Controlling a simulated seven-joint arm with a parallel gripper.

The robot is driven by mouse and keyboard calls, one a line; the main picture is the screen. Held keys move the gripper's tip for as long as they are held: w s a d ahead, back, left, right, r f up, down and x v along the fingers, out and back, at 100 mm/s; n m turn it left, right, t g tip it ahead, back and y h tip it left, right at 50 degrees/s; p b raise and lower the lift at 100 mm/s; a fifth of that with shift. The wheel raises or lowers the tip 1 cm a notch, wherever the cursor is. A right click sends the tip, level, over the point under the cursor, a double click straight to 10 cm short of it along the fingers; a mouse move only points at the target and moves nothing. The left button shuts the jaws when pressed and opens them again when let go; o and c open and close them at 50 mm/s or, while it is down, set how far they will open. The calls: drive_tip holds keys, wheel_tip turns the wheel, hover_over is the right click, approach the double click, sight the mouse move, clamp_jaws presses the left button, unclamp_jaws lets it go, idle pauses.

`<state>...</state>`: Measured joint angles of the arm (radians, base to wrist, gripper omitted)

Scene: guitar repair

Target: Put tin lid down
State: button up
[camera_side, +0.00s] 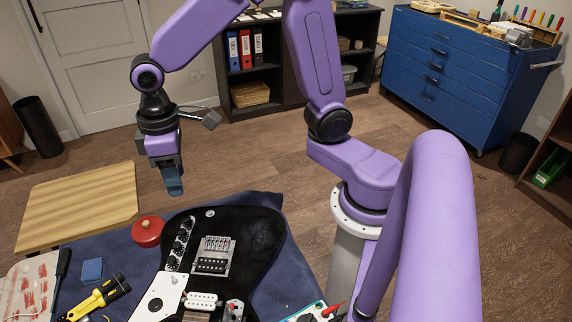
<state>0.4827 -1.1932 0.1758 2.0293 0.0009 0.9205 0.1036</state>
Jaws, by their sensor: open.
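A red round object (147,231), which looks like the tin lid or a tin with its lid on, sits on the blue cloth at the left of the guitar (250,250). I cannot tell whether a tin is under it. My gripper (174,188) points down above and slightly right of the red object, apart from it. It is open. Its blue fingers overlap from this side, so the gap between them is hidden. I see nothing held in it.
The blue cloth (265,203) covers the bench. A yellow-black tool (100,298), a small blue block (92,270) and a dark-handled tool (62,265) lie at lower left. A wooden top (80,205) beyond the cloth is bare.

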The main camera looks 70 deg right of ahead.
drive_tip(key=s+d+r+n, duration=0.1)
drive_tip(key=s+d+n, duration=0.1)
drive_tip(key=s, duration=0.8)
drive_tip(key=shift+d+n, duration=0.3)
drive_tip(key=shift+d, duration=0.45)
drive_tip(key=shift+o, duration=1.2)
drive_tip(key=s+d+n, duration=0.2)
drive_tip(key=s+d, duration=0.3)
drive_tip(key=s, duration=0.3)
drive_tip(key=shift+s+f+n, duration=0.2)
drive_tip(key=shift+s+n, duration=0.2)
drive_tip(key=o, duration=0.8)
drive_tip(key=shift+s+d, duration=0.2)
drive_tip(key=shift+c, duration=0.2)
drive_tip(key=shift+w, duration=0.1)
